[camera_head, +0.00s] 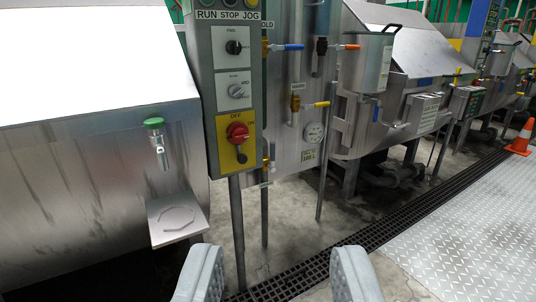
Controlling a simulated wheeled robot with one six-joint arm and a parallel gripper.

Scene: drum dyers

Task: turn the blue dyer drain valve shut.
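My gripper (279,252) is open and empty at the bottom, its two grey fingers wide apart over the floor. Several valves show on the steel machine ahead, all apart from my gripper. One has a blue lever (289,47), beside a label partly reading "OLD". Another has an orange lever (346,47), and a lower one has a yellow lever (318,105); these levers lie roughly level. A brass fitting (266,163) sits low on a pipe, partly hidden by the control post. I cannot tell which is the blue dyer drain valve; its label is not readable.
A control post (196,90) with a red knob (237,131) stands ahead, close to the valves. A green-topped tap (156,132) is over a small shelf (178,216) at left. A floor grate (400,220) runs diagonally. An orange cone (522,139) stands far right.

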